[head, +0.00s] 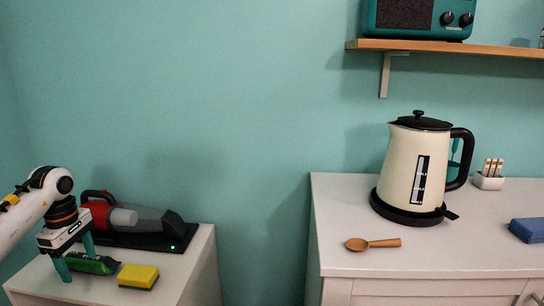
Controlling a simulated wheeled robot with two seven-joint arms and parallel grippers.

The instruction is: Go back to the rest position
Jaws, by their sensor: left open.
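My left gripper (79,267) is at the lower left, above the low white cabinet (195,275), with its teal fingers pointing down. It is open, and its fingers are apart around or just in front of a dark green object (98,266) that lies on the cabinet top. I cannot tell whether they touch it. Part of the green object is hidden behind the gripper. My right gripper is not in view.
A red and grey handheld vacuum (150,218) lies behind the gripper; a yellow sponge (138,276) lies to its right. The right-hand dresser (450,258) holds a cream kettle (405,170), wooden spoon (372,243) and blue block (527,230). A shelf (450,47) carries a radio (418,15).

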